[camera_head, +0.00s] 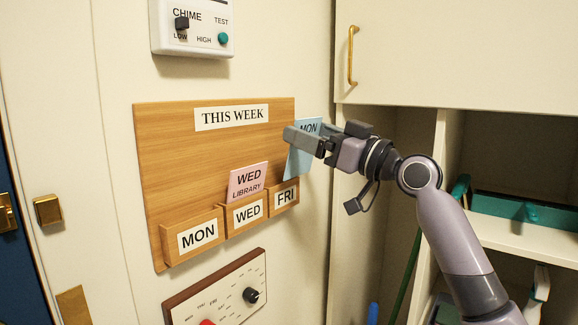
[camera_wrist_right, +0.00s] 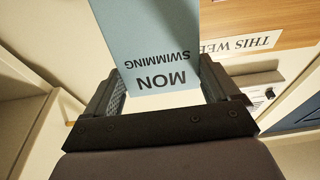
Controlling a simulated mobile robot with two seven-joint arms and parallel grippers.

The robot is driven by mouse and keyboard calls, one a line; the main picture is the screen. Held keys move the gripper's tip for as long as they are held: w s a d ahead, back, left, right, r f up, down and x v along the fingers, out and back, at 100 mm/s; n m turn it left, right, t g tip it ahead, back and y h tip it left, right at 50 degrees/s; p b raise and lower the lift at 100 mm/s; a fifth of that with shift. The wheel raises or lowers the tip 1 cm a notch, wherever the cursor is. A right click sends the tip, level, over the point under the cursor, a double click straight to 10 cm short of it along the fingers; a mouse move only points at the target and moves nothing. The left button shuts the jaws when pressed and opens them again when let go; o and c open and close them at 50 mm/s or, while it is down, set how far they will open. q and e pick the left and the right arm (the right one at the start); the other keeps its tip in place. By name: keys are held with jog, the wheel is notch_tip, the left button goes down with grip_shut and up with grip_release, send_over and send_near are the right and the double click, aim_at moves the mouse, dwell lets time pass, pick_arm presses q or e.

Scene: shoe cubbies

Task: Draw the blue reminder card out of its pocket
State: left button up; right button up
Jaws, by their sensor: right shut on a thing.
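The blue card (camera_head: 298,163), marked MON and SWIMMING, is between the fingers of my right gripper (camera_head: 306,141), which is shut on it. The card also fills the middle of the right wrist view (camera_wrist_right: 153,45). It stands in front of the right edge of the wooden board (camera_head: 170,150), above the FRI pocket (camera_head: 284,198). I cannot tell whether its lower edge is clear of that pocket. A pink WED LIBRARY card (camera_head: 247,181) stands in the WED pocket (camera_head: 246,213). The MON pocket (camera_head: 195,238) shows no card. My left gripper is out of view.
A chime box (camera_head: 195,45) is above the board and a dial panel (camera_head: 230,290) is below it. A white cabinet with a brass handle (camera_head: 352,55) and open cubbies is at the right. A teal tray (camera_head: 520,210) sits on a shelf.

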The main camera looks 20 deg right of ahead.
jog(key=shift+s+d+r, duration=0.25)
jog(key=shift+s+d, duration=0.35)
jog(key=shift+s, duration=0.2)
jog(key=shift+s+d+r, duration=0.2)
jog(key=shift+s+d, duration=0.4)
jog(key=shift+s, duration=0.2)
